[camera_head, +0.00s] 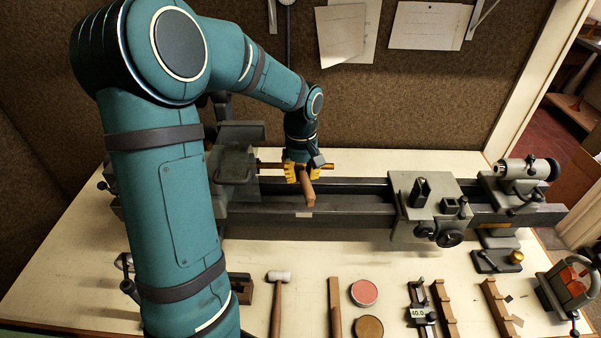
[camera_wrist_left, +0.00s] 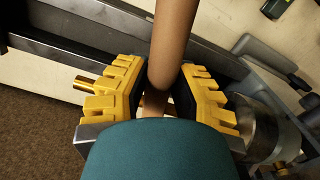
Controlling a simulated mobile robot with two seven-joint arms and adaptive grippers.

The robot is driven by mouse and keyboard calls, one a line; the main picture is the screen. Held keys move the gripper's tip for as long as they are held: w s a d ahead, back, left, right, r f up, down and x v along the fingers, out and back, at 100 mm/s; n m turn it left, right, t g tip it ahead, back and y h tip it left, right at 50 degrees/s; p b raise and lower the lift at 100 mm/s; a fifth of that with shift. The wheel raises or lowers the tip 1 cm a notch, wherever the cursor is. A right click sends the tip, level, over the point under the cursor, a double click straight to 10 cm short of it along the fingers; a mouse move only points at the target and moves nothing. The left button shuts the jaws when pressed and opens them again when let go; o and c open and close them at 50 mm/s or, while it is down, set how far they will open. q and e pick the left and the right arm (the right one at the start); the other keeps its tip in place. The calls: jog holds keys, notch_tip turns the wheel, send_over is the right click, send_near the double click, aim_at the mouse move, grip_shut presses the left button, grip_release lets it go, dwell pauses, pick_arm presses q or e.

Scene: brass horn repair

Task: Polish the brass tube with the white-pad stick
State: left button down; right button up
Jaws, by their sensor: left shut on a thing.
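My left gripper (camera_head: 304,174) is over the lathe bed. Its yellow fingers are shut on a wooden stick (camera_head: 309,190), which also shows between the fingers in the left wrist view (camera_wrist_left: 174,40). A small pale patch (camera_head: 304,214) shows just below the stick's near end; I cannot tell whether it is the white pad. The brass tube (camera_head: 270,165) lies across the lathe, running behind the gripper. A piece of it shows left of the fingers in the wrist view (camera_wrist_left: 85,84). Whether the stick touches the tube is hidden. My right gripper is not in view.
The grey lathe carriage (camera_head: 432,200) and tailstock (camera_head: 527,171) stand to the right. On the bench in front lie a mallet (camera_head: 280,276), another wooden stick (camera_head: 335,305), a red round tin (camera_head: 364,292), a brown tin (camera_head: 369,327) and a caliper (camera_head: 420,305).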

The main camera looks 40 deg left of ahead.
pick_arm(q)
jog(key=shift+s+a, duration=0.1)
jog(key=shift+s, duration=0.1)
dwell(0.4)
jog(key=shift+s+d+r+p, duration=0.85)
jog(key=shift+s+d+r, duration=0.4)
jog(key=shift+s+r, duration=0.25)
